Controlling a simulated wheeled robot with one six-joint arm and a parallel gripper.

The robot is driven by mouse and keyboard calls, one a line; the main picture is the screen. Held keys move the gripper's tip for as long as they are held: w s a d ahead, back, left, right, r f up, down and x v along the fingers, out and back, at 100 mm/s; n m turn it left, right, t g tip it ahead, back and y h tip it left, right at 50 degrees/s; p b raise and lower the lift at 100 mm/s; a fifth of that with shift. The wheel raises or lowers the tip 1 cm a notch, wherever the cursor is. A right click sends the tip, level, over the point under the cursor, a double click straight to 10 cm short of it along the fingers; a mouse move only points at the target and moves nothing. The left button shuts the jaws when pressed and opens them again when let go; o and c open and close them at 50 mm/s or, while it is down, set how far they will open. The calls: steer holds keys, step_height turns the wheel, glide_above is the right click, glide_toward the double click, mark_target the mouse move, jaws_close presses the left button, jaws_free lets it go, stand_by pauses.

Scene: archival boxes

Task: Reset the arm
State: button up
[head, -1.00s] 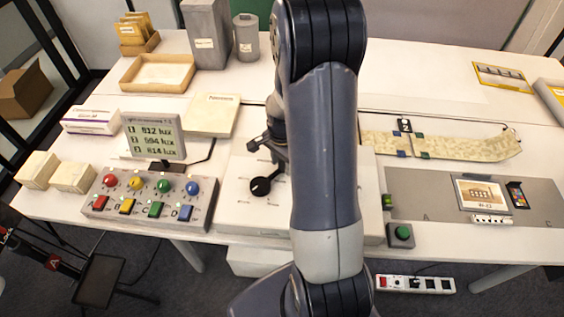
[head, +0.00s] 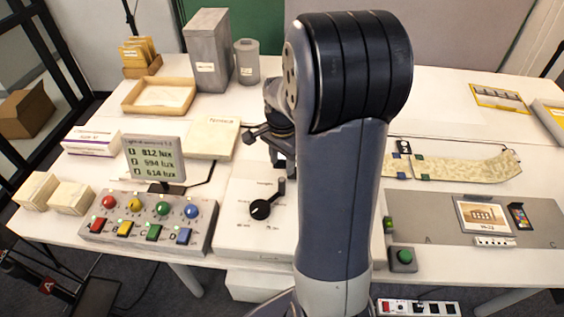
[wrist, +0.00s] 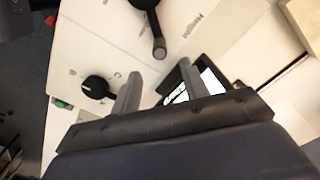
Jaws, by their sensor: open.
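My gripper (head: 262,134) is small and partly hidden behind my raised arm in the head view. It is above the white control box (head: 232,240) on the table. In the wrist view its two fingers (wrist: 160,86) are apart, with nothing held between them. A black rotary handle (head: 262,208) on the box points up and right, clear of the gripper. In the wrist view, a black handle (wrist: 150,22) and a smaller black knob (wrist: 98,88) show on a white surface beyond the fingers. My arm hides the right part of the box.
A button console (head: 150,220) and a lux display (head: 155,160) stand left of the box. A tray (head: 158,95), grey box (head: 208,50) and canister (head: 247,62) are behind. A beige strip (head: 460,168), picture card (head: 484,215) and green button (head: 403,258) lie right.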

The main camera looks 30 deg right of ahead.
mark_target(282, 180)
stand_by(0.7)
step_height(282, 180, down, 10)
steer(key=shift+f, duration=0.25)
steer(key=shift+s+f+p, duration=0.15)
steer(key=shift+s+p, duration=0.05)
steer(key=shift+p, duration=0.2)
steer(key=shift+s+d, duration=0.15)
steer(key=shift+s, duration=0.3)
steer(key=shift+s, duration=0.1)
